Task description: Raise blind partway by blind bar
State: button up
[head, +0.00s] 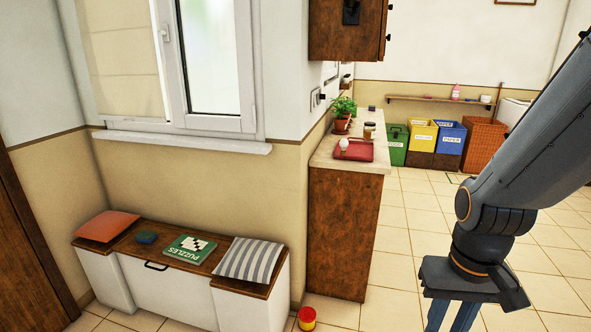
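A beige blind (120,65) hangs over the left part of the window at the upper left. It reaches down close to the white sill. I cannot clearly make out its bottom bar. My gripper (451,320) is at the bottom right, pointing down, far to the right of the blind and apart from it. Its two fingers stand apart with floor showing between them, and nothing shows between them. Their tips are cut off by the lower edge of the view.
A bench (160,290) with cushions and a puzzle book stands below the window sill (185,143). A wooden counter (342,235) with a plant stands between the window wall and my arm. A red and yellow can (307,319) is on the floor. Tiled floor is open at right.

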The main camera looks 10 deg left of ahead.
aim_at(124, 98)
jog(key=i, duration=0.55)
jog(key=u, duration=2.9)
jog(key=i, duration=3.4)
jog(key=z, duration=2.5)
